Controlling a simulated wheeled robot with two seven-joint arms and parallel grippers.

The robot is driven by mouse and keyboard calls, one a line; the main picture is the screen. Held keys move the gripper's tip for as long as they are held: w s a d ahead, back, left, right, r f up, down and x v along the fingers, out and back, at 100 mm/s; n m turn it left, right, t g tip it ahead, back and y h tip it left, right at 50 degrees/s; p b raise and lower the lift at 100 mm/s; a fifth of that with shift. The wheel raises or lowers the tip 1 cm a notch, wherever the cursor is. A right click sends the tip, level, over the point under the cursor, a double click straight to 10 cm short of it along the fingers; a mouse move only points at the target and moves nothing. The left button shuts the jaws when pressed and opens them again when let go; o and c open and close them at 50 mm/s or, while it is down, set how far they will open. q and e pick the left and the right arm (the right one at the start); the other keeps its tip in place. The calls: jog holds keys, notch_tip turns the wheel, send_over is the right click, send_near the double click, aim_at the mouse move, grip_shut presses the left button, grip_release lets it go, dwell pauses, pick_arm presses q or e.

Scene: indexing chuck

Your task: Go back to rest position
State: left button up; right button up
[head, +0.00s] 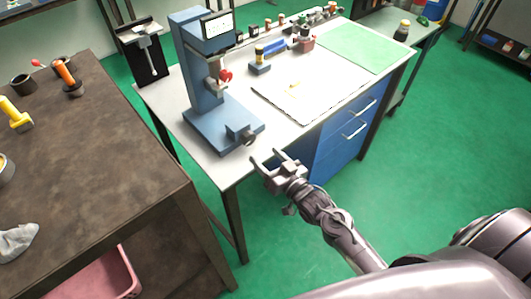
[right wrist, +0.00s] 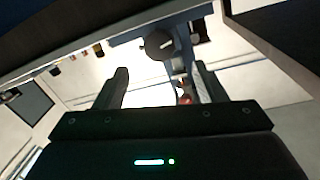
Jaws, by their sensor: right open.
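My right gripper (head: 266,163) is open and empty in the head view, held just off the front edge of the white-topped bench (head: 183,103), near its front corner. In the right wrist view its two fingers (right wrist: 160,88) stand apart with nothing between them gripped. A blue machine (head: 197,75) with a column, a small display and a red knob (head: 225,76) stands on the bench, beyond the gripper. Its blue base carries a dark round part (head: 247,138) close to the fingertips; they look apart. My left gripper is not in view.
A dark brown table (head: 103,150) stands at the left with a yellow-handled tool (head: 14,113) and an orange-handled tool (head: 66,75). A white sheet (head: 293,99) and a green mat (head: 347,47) lie on the bench. Blue drawers (head: 340,143) are below. Green floor lies open at right.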

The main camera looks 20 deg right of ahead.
jog(key=s+r+n+g+h, duration=0.1)
jog(key=s+r+g+h, duration=0.1)
jog(key=s+g, duration=0.65)
jog(key=s+r+n+g+h, duration=0.15)
jog(key=s+g, duration=0.35)
jog(key=s, duration=0.6)
jog(key=s+f+g, duration=0.1)
jog(key=s+f, duration=0.2)
jog(key=f, duration=2.9)
jog(key=s+d+f, duration=0.1)
jog(key=s+f, duration=0.7)
jog(key=s, duration=0.1)
jog(key=s+d+f+g+h+b, duration=0.1)
jog(key=s+d+f, duration=0.1)
jog(key=s+f, duration=0.7)
jog(key=shift+s+d+f, duration=0.25)
jog(key=shift+s, duration=0.35)
